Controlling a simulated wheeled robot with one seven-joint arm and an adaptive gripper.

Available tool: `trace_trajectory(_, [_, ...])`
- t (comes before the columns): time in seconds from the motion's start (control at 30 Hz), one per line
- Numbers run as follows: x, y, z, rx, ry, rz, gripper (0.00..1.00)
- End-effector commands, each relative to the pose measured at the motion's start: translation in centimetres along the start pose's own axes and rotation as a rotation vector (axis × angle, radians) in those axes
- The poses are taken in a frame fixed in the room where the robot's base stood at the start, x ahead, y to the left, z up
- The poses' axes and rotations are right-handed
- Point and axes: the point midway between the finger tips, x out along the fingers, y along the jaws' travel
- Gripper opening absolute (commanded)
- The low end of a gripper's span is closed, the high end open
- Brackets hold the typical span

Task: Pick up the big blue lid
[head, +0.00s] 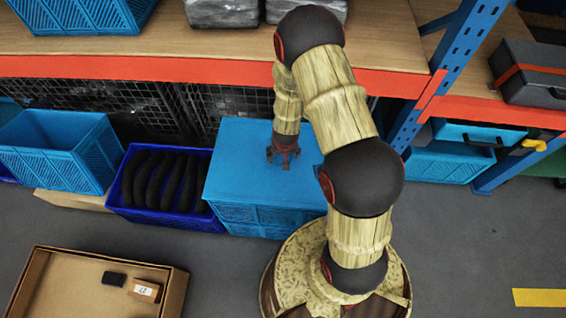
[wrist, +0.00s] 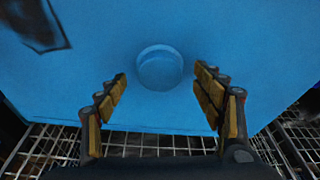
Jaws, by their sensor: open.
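The big blue lid (head: 240,155) lies flat on top of a blue crate (head: 250,215) on the floor, in the middle of the head view. In the wrist view the lid (wrist: 250,45) fills most of the picture, with a round blue knob (wrist: 160,67) near its centre. My gripper (head: 284,158) points down over the lid. Its open fingers (wrist: 160,75) stand left and right of the knob with a gap on each side, apparently holding nothing. In the head view the knob is hidden by my gripper and arm.
A dark blue bin (head: 160,212) with black curved items and an open light-blue crate (head: 55,150) stand to the left. A cardboard box (head: 85,290) lies at front left. A wooden shelf with an orange beam (head: 150,68) runs behind. Floor at right is clear.

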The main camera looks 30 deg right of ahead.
Motion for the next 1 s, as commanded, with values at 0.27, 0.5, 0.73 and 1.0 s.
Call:
trace_trajectory(0.27, [2.08,-0.01,-0.04,0.001,0.001,-0.001,0.68])
trace_trajectory(0.5, [2.01,-0.02,-0.04,0.001,0.001,-0.001,0.60])
trace_trajectory(0.73, [2.02,-0.02,-0.03,0.000,0.001,-0.001,0.47])
trace_trajectory(1.0, [2.02,-0.02,-0.03,0.000,0.001,-0.001,0.31])
